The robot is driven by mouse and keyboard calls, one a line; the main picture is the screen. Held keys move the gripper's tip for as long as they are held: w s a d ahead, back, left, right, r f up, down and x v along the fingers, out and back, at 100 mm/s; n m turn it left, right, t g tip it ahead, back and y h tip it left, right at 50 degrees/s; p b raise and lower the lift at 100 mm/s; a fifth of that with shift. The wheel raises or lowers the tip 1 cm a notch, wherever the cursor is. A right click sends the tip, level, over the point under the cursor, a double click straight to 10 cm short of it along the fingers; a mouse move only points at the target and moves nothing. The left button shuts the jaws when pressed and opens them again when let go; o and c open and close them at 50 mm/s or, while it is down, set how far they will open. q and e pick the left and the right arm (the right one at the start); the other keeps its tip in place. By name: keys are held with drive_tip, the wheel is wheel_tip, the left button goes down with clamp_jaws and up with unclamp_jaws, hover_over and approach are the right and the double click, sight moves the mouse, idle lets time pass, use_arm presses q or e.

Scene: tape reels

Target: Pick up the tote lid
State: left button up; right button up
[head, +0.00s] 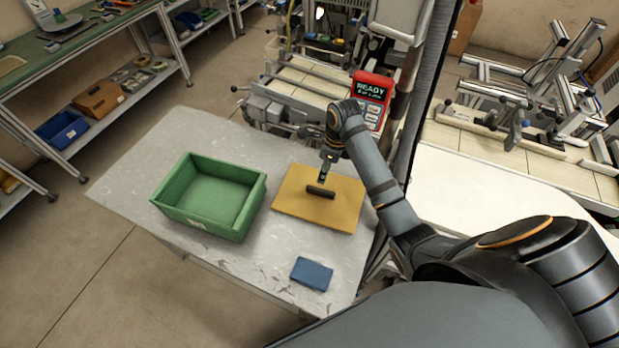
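The tote lid (340,205), a flat yellow board with a dark bar handle (320,192) on top, lies on the grey table. A green open tote (208,192) stands to its left and looks empty. My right gripper (322,181) points down just above the lid's handle, with its tips at or very near it. The fingers are too small to tell whether they are open, shut or touching the handle. My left gripper is not in view.
A blue flat block (311,273) lies near the front of the grey table (160,150). A red device with a "READY" screen (369,97) and a machine frame stand behind. Shelving with bins is at the left. The table's left corner is clear.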

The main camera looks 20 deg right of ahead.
sight(321, 190)
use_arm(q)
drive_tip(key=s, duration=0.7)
use_arm(e)
drive_tip(key=f, duration=0.1)
drive_tip(key=s+f, duration=0.1)
drive_tip(key=f, duration=0.1)
drive_tip(key=shift+s+a+p, duration=0.25)
drive_tip(key=shift+s+p, duration=0.1)
drive_tip(key=shift+s, duration=0.05)
drive_tip(key=f, duration=0.1)
drive_tip(key=w+f+p, duration=0.1)
drive_tip(key=f, duration=0.1)
drive_tip(key=shift+w, duration=0.15)
wheel_tip(321, 190, down, 2)
drive_tip(key=shift+a+f, duration=0.15)
drive_tip(key=shift+f, duration=0.1)
drive_tip(key=shift+w+f, duration=0.1)
drive_tip(key=shift+f, duration=0.4)
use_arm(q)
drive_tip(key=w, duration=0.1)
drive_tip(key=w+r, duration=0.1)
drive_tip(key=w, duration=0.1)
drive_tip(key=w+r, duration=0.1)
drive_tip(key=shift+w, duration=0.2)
use_arm(e)
clamp_jaws()
